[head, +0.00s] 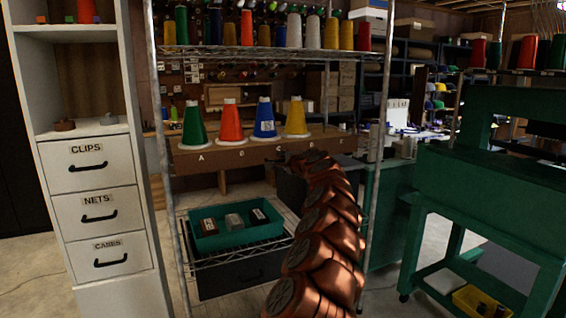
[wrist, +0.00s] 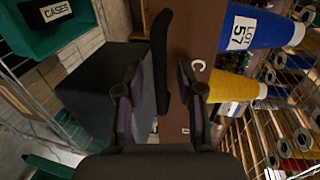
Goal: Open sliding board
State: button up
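The sliding board is a brown board (head: 215,164) lettered along its front edge, on the wire rack in the head view. Green (head: 194,127), orange (head: 230,124), blue (head: 264,120) and yellow (head: 295,118) cones stand upright on it. In the wrist view the board (wrist: 190,32) runs down the picture, with a black bar handle (wrist: 160,62) along its front. My gripper (wrist: 160,95) is open, its fingers on either side of the handle's lower part with visible gaps. In the head view my gripper (head: 287,158) is at the board's right part, mostly hidden by my arm.
Below the board, a teal tray (head: 232,242) holds labelled blocks on a lower wire shelf. A dark grey box (wrist: 110,75) lies beside the board in the wrist view. A white drawer cabinet (head: 95,190) stands left, a green bench (head: 490,185) right.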

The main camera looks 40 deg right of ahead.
grip_shut()
dwell(0.7)
